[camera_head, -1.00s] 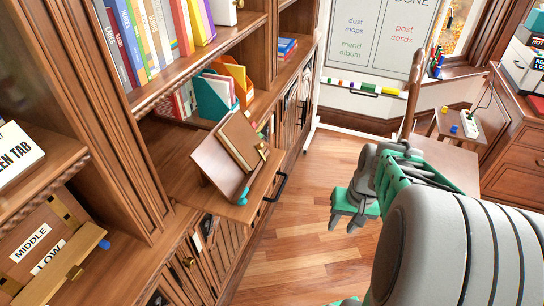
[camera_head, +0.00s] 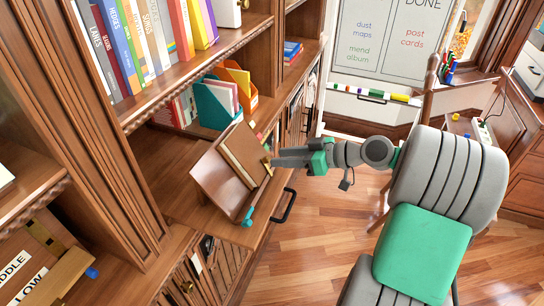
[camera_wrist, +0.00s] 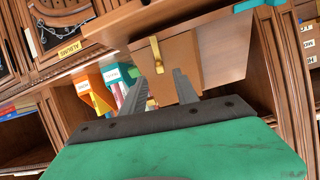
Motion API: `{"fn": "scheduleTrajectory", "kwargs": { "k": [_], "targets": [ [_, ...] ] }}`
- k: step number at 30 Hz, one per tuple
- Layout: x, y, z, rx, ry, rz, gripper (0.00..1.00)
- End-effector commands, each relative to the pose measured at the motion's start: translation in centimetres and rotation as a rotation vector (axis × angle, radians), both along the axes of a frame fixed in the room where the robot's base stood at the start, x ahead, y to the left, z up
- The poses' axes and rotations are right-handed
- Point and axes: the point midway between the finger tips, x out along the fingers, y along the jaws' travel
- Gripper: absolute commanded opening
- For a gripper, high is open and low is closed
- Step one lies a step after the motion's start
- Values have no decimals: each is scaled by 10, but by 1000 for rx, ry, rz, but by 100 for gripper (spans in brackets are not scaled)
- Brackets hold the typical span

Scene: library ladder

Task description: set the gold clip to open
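The gold clip (camera_head: 267,162) is a small brass piece on the edge of a brown book or board (camera_head: 243,152) that rests on a tilted wooden stand (camera_head: 215,182). In the wrist view the gold clip (camera_wrist: 154,58) is a narrow bent strip against the wood. My gripper (camera_head: 276,158) reaches in from the right, its tips close by the clip. In the wrist view my gripper (camera_wrist: 159,78) has its two dark fingers apart, with the clip between them. I cannot tell whether they touch it.
The stand sits on a pulled-out shelf with a black handle (camera_head: 285,205). Teal (camera_head: 215,105) and orange (camera_head: 243,85) file holders stand behind it. Books line the shelf above. The wooden floor (camera_head: 310,250) to the right is open. A whiteboard (camera_head: 365,45) stands at the back.

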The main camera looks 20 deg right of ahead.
Motion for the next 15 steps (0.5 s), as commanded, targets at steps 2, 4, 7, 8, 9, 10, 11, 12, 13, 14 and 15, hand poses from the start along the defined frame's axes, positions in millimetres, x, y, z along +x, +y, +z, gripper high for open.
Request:
{"fn": "scheduleTrajectory", "kwargs": {
  "k": [2,4,7,8,9,10,11,12,13,14,15],
  "targets": [
    [8,14,-5,0,2,6,36],
    [14,21,-9,1,2,5,36],
    [20,27,-13,0,3,3,36],
    [20,28,-14,1,2,2,36],
    [21,29,-14,1,2,2,36],
    [21,30,-15,0,1,3,36],
    [21,30,-15,-1,2,3,36],
    [21,30,-15,0,3,3,36],
    [21,30,-15,0,3,3,36],
    [21,30,-15,0,3,3,36],
    [21,30,-15,0,3,3,36]
  ]
}}
